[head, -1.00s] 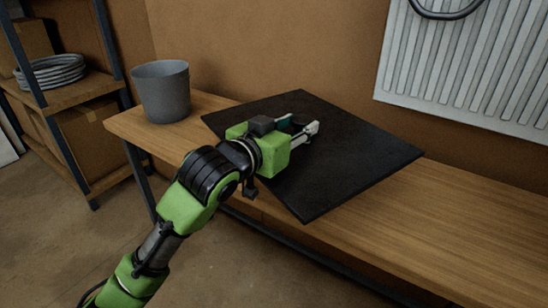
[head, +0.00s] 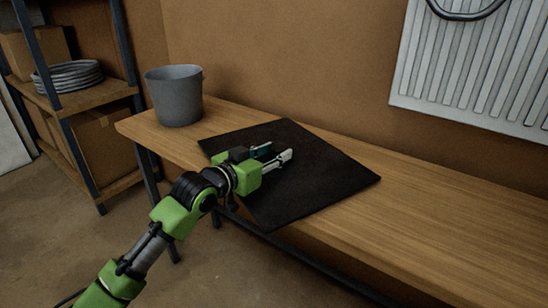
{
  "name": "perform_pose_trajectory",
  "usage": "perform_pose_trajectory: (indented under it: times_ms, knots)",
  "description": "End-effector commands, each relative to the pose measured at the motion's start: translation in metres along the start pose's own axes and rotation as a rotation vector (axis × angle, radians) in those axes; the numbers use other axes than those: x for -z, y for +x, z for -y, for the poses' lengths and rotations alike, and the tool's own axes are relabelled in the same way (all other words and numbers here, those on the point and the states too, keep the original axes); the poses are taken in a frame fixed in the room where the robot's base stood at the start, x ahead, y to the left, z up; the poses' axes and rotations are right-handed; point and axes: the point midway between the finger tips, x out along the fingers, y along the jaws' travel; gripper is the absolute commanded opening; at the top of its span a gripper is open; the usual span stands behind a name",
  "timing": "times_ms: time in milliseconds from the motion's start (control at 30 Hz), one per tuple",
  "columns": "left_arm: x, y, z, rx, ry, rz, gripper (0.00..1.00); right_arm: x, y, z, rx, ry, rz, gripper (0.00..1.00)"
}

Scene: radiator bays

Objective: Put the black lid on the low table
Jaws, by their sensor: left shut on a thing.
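The black lid (head: 318,174) is a flat, dark square panel over the wooden low table (head: 440,225). Its near corner reaches past the table's front edge. It lies flat or nearly flat; I cannot tell whether its whole underside touches the tabletop. My left gripper (head: 277,154) reaches in from the left over the lid's left middle part, with its fingers pointing right. It is shut on the lid; the spot between its fingers is mostly hidden. My right gripper is not in view.
A grey bucket (head: 174,97) stands on the table's left end, close behind the lid. A white radiator (head: 475,70) hangs on the brown wall. A shelf rack (head: 95,95) with boxes and a coiled hose stands at left. The table's right part is clear.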

Motion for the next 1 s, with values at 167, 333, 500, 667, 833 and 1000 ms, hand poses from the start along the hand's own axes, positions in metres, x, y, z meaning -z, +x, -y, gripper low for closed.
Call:
perform_pose_trajectory:
  times_ms: [167,333,500,667,833,1000]
  knots:
    - [-0.001,0.000,0.000,0.000,0.001,-0.007,0.00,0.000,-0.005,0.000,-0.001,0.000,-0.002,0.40]
    - [-0.004,0.000,0.000,0.000,0.000,0.000,0.49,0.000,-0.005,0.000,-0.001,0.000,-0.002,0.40]
    - [-0.004,0.000,0.000,0.000,0.000,0.000,0.51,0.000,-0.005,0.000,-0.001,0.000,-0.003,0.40]
    - [-0.004,0.000,0.000,0.000,0.001,-0.001,0.51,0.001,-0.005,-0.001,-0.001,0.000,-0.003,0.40]
    - [-0.003,-0.012,0.001,0.002,0.001,-0.001,0.51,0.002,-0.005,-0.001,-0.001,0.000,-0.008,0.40]
    - [-0.003,-0.043,0.001,0.002,0.002,0.001,0.51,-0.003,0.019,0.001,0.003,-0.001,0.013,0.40]
